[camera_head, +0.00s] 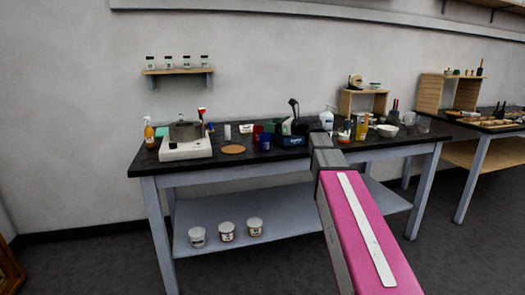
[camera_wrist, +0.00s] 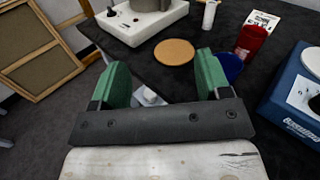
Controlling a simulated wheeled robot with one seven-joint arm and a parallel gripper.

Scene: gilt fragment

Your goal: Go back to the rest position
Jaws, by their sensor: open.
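In the wrist view my gripper (camera_wrist: 162,78) shows two green fingers set wide apart with nothing between them. It is over the front part of the dark-topped table (camera_wrist: 105,48). In the head view my pink arm reaches forward to the table (camera_head: 285,168), and the gripper's fingers are hidden there. A round cork mat (camera_wrist: 174,52) lies just beyond the fingers. A red cup (camera_wrist: 251,42) and a blue cup (camera_wrist: 228,67) stand close to the right finger.
A white hotplate (camera_head: 187,147) with a pot stands at the table's left. A blue box (camera_wrist: 297,92) is right of the gripper. Bottles and bowls crowd the table's right end. White tubs (camera_head: 226,231) stand on the lower shelf. A wooden frame (camera_wrist: 38,45) is at far left.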

